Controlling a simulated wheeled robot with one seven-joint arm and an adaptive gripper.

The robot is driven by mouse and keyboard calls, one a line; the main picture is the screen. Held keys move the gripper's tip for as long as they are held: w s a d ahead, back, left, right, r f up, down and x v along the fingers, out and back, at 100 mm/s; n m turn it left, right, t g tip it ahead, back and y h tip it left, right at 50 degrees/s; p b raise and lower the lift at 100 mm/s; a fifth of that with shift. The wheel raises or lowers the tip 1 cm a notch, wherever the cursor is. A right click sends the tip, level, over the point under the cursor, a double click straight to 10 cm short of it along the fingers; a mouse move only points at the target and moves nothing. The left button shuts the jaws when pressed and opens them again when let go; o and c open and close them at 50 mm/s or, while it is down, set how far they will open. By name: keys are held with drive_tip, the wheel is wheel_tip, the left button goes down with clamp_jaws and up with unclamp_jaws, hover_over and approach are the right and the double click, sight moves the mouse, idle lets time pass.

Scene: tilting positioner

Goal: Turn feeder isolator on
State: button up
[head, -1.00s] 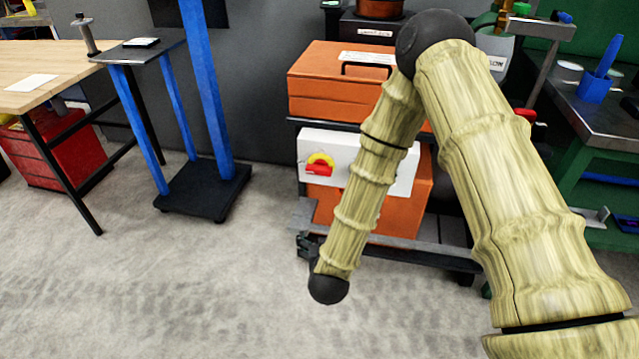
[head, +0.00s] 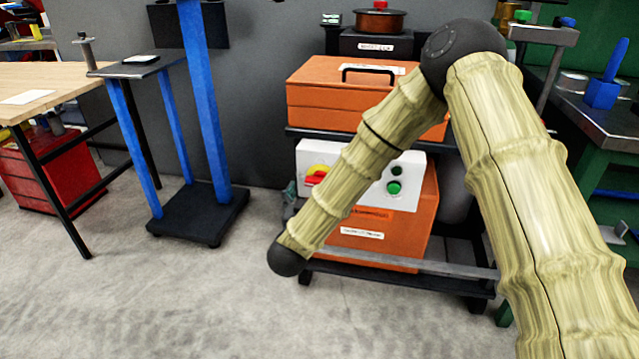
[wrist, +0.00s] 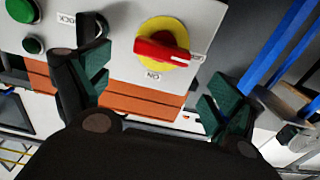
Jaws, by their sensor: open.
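The feeder isolator is a red handle on a yellow disc (wrist: 163,45), on the front of a white box (wrist: 205,18). In the wrist view the handle lies nearly level, its right end by a partly covered label at the disc's right. An "ON" label, upside down, sits below the disc. In the head view the isolator (head: 317,174) is partly covered by my forearm. My gripper (wrist: 160,88) is open and empty. Its green-padded fingers stand either side of the isolator in the wrist view, apart from the handle. In the head view the gripper is mostly hidden behind my arm.
A green button (head: 393,188) and a dark one sit on the box's right. An orange case (head: 335,105) rests on the shelf above. The cart's lower rail (head: 400,262) runs below. A blue stand (head: 205,120) is to the left, with open floor before it.

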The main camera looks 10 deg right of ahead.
drive_tip(key=shift+b+x, duration=0.6)
drive_tip(key=shift+x, duration=2.9)
drive_tip(key=c, duration=1)
